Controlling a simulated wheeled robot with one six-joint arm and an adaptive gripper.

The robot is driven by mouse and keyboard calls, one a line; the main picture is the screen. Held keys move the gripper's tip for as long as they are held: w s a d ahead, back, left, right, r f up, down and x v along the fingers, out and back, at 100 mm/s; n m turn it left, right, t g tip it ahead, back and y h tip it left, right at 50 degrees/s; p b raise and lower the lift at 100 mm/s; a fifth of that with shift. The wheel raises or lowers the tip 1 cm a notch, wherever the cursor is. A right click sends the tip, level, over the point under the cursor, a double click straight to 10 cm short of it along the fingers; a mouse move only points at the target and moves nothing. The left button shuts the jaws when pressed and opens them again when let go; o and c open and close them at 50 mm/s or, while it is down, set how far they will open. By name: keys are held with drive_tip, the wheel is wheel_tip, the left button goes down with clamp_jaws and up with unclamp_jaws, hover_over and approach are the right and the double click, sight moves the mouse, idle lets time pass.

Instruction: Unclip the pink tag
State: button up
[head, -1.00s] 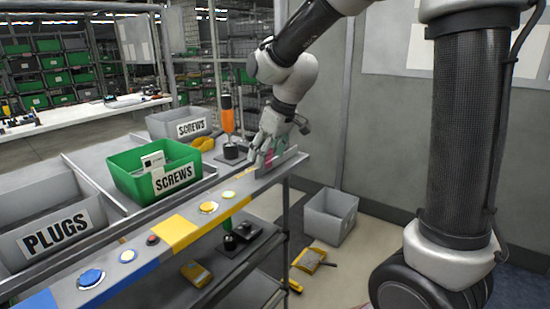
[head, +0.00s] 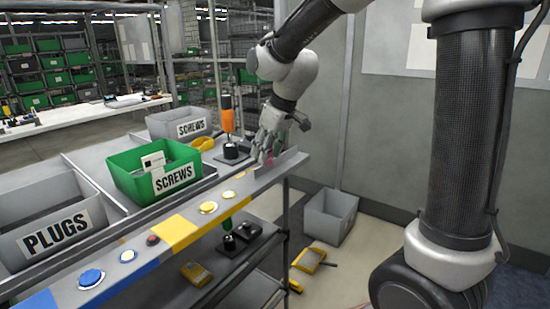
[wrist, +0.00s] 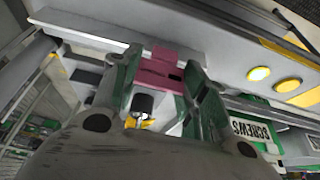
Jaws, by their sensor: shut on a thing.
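The pink tag (wrist: 160,68) is a small flat block with a dark slot in it. In the wrist view it lies between my two green-grey fingertips, against the edge of a long grey rail (wrist: 95,28). My gripper (wrist: 161,78) is shut on it. In the head view my gripper (head: 266,152) is at the far right end of the shelf's front ledge, by a small upright grey plate (head: 283,163). The fingers hide most of the tag there. I cannot tell whether the tag still touches the rail.
An orange-handled tool (head: 227,112) stands on a black base just left of my gripper. A green SCREWS bin (head: 130,183), a grey SCREWS bin (head: 165,124) and a PLUGS bin (head: 25,205) fill the shelf. Yellow buttons (head: 208,207) line the ledge. The floor holds a grey bin (head: 330,217).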

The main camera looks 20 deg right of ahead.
drive_tip(key=shift+r, duration=1.65)
drive_tip(key=shift+r, duration=3.25)
